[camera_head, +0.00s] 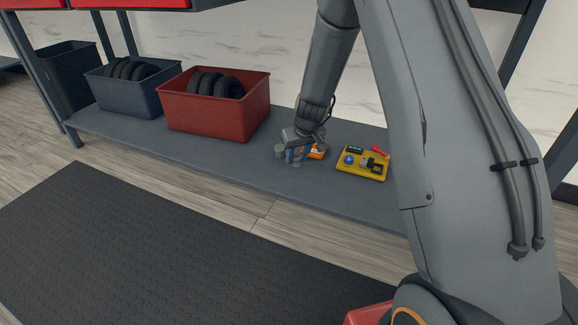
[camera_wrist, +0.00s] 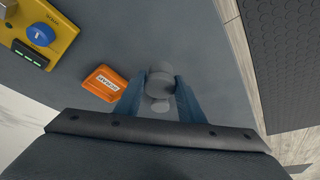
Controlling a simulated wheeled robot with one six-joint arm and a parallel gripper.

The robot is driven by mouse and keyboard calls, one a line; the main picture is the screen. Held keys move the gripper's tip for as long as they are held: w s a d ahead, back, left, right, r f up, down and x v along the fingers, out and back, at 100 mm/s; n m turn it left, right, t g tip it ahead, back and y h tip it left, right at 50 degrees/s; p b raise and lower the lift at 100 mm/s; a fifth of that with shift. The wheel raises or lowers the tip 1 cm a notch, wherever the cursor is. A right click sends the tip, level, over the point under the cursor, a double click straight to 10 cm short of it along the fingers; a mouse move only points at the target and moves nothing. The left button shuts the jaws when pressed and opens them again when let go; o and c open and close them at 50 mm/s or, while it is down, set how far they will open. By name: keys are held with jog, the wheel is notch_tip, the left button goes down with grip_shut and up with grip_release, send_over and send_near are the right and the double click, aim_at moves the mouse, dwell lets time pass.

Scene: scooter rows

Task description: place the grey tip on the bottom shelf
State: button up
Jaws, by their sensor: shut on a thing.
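My gripper (camera_wrist: 159,88) is shut on the grey tip (camera_wrist: 160,80), a small stepped round piece between its two blue fingers in the wrist view. In the head view my gripper (camera_head: 291,155) is low over the bottom shelf (camera_head: 225,163), and grey rounded parts show beside its blue fingers. The shelf is a long dark grey board, and its bare surface (camera_wrist: 215,58) also shows beneath the tip in the wrist view. Whether the tip touches the shelf I cannot tell.
An orange labelled block (camera_wrist: 102,83) lies close beside my gripper. A yellow board (camera_head: 362,165) with small parts lies to the right. A red bin (camera_head: 215,118) and a grey bin (camera_head: 128,96) hold tyres. A black mat (camera_head: 160,245) covers the floor. The shelf's front edge is near.

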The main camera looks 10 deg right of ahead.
jog(key=shift+f+b, duration=1.65)
jog(key=shift+f, duration=0.7)
jog(key=shift+f, duration=0.15)
jog(key=o, duration=1.1)
jog(key=p+v, duration=0.6)
jog(key=v, duration=0.6)
jog(key=shift+p, duration=0.3)
